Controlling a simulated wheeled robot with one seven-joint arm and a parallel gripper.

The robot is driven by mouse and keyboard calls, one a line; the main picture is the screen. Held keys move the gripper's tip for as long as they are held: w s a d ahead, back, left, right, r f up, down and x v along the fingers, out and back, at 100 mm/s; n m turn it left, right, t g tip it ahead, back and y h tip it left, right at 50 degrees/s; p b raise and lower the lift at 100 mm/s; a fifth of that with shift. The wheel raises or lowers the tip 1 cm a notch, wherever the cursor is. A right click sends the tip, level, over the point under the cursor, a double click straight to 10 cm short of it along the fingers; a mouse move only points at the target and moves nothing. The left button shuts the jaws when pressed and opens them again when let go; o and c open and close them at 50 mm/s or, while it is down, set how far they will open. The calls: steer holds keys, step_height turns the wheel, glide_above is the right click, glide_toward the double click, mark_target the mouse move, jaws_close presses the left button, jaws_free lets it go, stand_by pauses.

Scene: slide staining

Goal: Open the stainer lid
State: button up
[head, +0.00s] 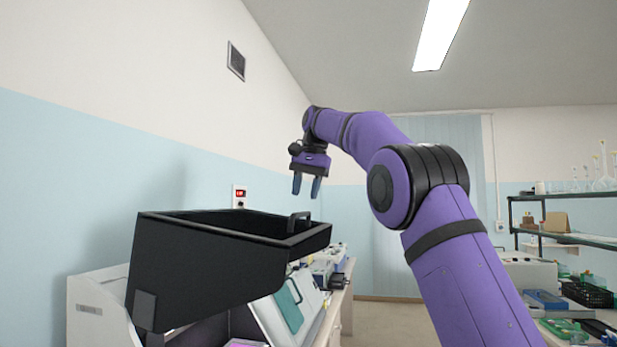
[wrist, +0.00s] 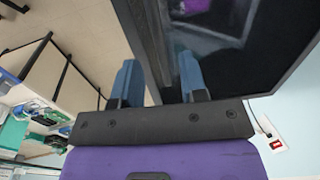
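The stainer lid (head: 205,265) is a black, box-shaped cover in the head view. It stands swung up above the white stainer body (head: 97,310), with its hollow side facing up. Its black handle (head: 299,222) is on the right end of its rim. My gripper (head: 306,192) points down above the handle end, fingers apart and nothing between them in the head view. In the wrist view, my gripper (wrist: 158,62) has its two blue-grey fingers spread, and the lid's dark panel (wrist: 235,60) lies beyond them. I cannot tell whether a finger touches the lid.
A bench with lab equipment (head: 325,268) runs behind the lid along the left wall. A shelf with glassware (head: 575,193) and a bench with a black basket (head: 588,294) stand at right. Open floor (head: 375,320) lies between. A red-display wall device (head: 239,194) is behind the lid.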

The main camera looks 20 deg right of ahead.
steer(key=shift+v, duration=2)
